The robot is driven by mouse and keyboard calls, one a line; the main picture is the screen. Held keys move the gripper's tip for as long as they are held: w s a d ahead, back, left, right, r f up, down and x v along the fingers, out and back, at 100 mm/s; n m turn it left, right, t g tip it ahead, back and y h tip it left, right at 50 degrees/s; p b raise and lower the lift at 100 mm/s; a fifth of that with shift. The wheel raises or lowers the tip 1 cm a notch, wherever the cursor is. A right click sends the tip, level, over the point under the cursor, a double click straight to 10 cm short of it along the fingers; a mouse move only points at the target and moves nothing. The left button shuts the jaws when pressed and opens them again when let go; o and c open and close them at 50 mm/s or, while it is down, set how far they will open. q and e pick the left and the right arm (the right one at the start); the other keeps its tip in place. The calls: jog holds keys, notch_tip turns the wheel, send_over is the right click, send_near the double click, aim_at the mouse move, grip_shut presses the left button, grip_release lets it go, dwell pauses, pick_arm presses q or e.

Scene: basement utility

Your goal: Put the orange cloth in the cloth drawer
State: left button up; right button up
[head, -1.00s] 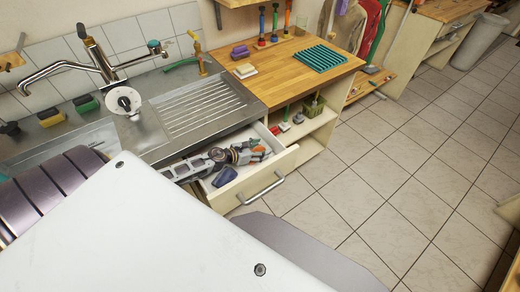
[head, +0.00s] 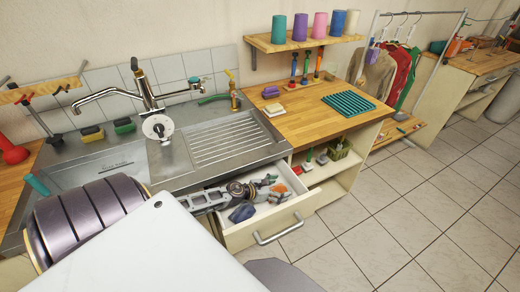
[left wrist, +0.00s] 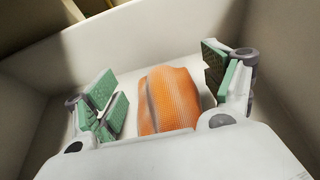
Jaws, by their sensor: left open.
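The orange cloth (left wrist: 168,100) lies folded on the white floor of the open drawer (head: 268,237) under the sink counter. My left gripper (left wrist: 164,88) is open inside the drawer, its green pads on either side of the cloth with gaps showing. In the head view the left gripper (head: 268,189) reaches down into the drawer, and a bit of orange shows beside its fingers. A dark blue item (head: 241,213) lies in the drawer to the left of the gripper. My right gripper is not in view.
The sink counter (head: 225,142) and wooden worktop (head: 310,112) stand behind the drawer. The worktop holds a teal rack (head: 349,105). The tiled floor (head: 400,215) at right is clear.

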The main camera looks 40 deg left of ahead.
aim_at(274, 189)
pick_arm(q)
jog(key=shift+v, duration=2.4)
jog(key=shift+b+v, duration=0.35)
jog(key=shift+v, duration=0.9)
jog(key=shift+s+a+r, duration=0.1)
jog(key=shift+s+a, duration=0.15)
jog(key=shift+s, duration=0.2)
jog(key=shift+v, duration=0.75)
jog(key=shift+s+a+r, duration=0.2)
jog(key=shift+s, duration=0.2)
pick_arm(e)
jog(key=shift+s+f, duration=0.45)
